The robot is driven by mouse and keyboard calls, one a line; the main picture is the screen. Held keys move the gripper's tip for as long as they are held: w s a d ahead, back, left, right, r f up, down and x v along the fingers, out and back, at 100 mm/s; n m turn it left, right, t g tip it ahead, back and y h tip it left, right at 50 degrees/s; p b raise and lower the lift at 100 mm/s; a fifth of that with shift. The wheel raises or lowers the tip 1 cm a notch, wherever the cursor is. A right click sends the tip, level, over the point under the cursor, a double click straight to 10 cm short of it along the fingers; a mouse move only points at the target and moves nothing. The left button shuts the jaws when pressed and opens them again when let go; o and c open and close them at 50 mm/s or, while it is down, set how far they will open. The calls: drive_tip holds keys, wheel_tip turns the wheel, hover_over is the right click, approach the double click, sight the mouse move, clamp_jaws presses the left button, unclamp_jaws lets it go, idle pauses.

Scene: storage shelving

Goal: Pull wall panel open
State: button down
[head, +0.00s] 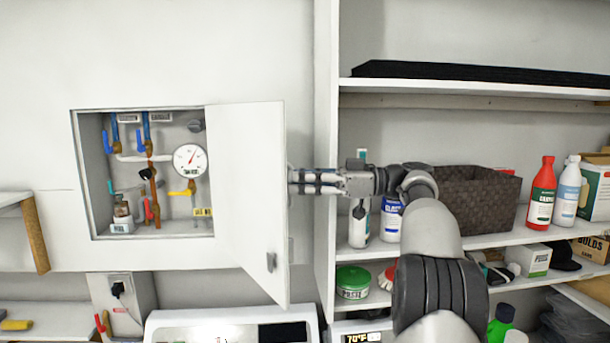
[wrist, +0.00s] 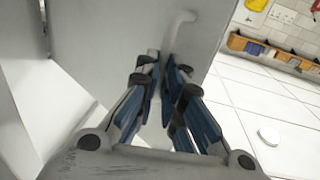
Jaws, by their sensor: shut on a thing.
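The white wall panel (head: 245,200) stands swung out from the wall, hinged at the right side of the recess. Its inner face shows in the head view, with a small grey latch (head: 271,262) low near its free edge. My gripper (head: 292,182) is at the right of the panel, its tips partly hidden by the panel edge. In the wrist view, the panel's outer face (wrist: 205,45) carries a pale bent handle (wrist: 181,18). My gripper's fingers (wrist: 166,75) are closed around the handle's lower part, which they mostly hide.
The open recess (head: 92,165) holds pipes, valves and a gauge (head: 190,160). To the right, shelves hold a dark woven basket (head: 470,200), a red bottle (head: 541,193) and other goods. A white appliance (head: 230,328) stands below the panel.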

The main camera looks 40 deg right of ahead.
drive_tip(key=shift+w, duration=0.3)
drive_tip(key=c, duration=2.2)
unclamp_jaws()
drive_tip(key=o, duration=0.5)
drive_tip(key=shift+w+a+f, duration=0.15)
drive_tip(key=shift+w+f, duration=0.1)
drive_tip(key=shift+w, duration=0.5)
drive_tip(key=shift+s, duration=0.2)
drive_tip(key=v, duration=0.7)
drive_tip(key=shift+d, duration=0.2)
drive_tip(key=shift+s+d, duration=0.1)
drive_tip(key=shift+s, duration=0.05)
